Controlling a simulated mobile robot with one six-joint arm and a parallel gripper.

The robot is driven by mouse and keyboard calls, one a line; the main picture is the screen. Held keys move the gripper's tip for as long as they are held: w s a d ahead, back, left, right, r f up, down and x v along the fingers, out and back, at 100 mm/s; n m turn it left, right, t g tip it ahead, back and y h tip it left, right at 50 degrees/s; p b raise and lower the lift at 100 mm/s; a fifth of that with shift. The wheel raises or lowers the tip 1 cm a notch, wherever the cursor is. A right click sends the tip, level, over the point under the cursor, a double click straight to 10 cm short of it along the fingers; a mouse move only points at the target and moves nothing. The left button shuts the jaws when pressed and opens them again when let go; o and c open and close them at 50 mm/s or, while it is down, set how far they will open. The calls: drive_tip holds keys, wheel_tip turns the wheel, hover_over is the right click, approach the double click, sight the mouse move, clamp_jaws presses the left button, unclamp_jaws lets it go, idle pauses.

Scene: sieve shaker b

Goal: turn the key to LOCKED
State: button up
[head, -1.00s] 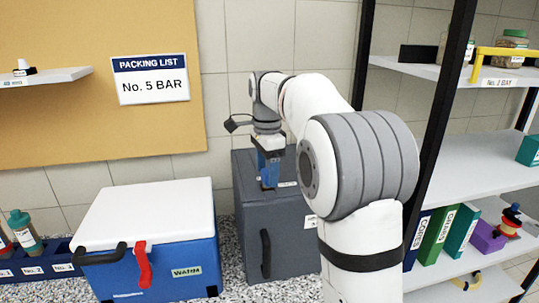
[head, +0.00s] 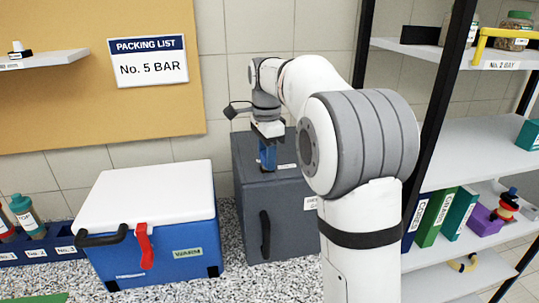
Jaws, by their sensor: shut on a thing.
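My gripper (head: 267,168) points straight down onto the top of a dark grey cabinet (head: 272,204) in the head view. Its blue fingers reach the cabinet top near a small white label (head: 287,166), too small to read. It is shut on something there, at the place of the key. The key itself is hidden by the fingers, so its angle cannot be seen. The cabinet's door, with a black handle (head: 265,236), looks closed.
A blue cooler (head: 180,251) with a white lid and red latch stands left of the cabinet. A shelf rack (head: 460,151) with binders and jars is at the right. A packing list sign (head: 150,62) hangs on the board behind.

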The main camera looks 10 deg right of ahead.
drive_tip(key=m+p, duration=0.1)
drive_tip(key=m, duration=0.3)
drive_tip(key=shift+r, duration=0.15)
drive_tip(key=m+p, duration=0.1)
drive_tip(key=m, duration=0.5)
drive_tip(key=shift+p, duration=0.35)
drive_tip(key=o, duration=1)
